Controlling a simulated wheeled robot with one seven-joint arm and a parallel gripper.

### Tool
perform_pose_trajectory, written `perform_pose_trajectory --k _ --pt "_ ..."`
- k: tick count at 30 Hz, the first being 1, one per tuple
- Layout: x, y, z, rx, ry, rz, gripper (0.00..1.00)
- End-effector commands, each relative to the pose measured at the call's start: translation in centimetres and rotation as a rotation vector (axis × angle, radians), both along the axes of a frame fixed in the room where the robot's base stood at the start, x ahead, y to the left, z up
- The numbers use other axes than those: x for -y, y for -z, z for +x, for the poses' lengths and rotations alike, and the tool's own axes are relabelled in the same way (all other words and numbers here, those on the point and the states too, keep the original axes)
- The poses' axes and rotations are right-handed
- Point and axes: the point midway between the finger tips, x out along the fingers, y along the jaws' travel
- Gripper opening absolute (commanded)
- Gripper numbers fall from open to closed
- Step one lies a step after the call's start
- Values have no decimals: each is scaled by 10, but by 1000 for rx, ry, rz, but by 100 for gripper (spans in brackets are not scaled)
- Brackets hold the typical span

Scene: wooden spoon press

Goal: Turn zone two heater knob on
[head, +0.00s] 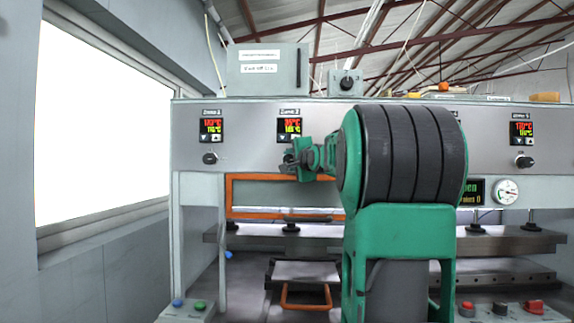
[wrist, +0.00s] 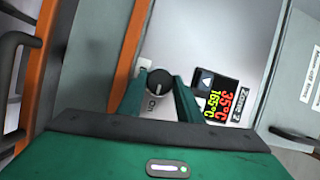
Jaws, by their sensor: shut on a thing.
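The zone two heater knob (wrist: 159,81) is a round black knob with a light mark on its face, in the wrist view. The mark seems to lie on the side toward the printed "On" label, but is small. My gripper (wrist: 160,88) has one green finger on each side of the knob and is shut on it. The Zone 2 display (wrist: 221,102) beside it reads 35°C in red and 165°C in green. In the head view, my gripper (head: 293,157) is at the panel just below the Zone 2 display (head: 290,129) and hides the knob.
A left zone display (head: 211,130) with its knob (head: 210,158) is on the left of the panel. Another knob (head: 524,161) is at the far right, beside a round gauge (head: 506,191). An orange frame (head: 229,197) borders the opening below my gripper. My arm hides the panel's middle.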

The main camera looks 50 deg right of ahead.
Motion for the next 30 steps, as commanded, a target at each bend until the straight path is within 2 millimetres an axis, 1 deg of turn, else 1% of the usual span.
perform_pose_trajectory --k 1,8,9,10,19,22,26,30 --pt "-3 4 2 -5 -7 5 10" --pt "-3 4 3 -7 -7 5 10" --pt "-3 4 3 -8 -7 5 42" --pt "-3 4 3 -7 -7 5 49" --pt "-1 2 1 -3 -3 2 50" --pt "-2 1 -3 -3 -2 2 50" --pt "-9 0 -15 -1 -3 2 50" --pt "-20 0 -34 -2 -3 2 50"
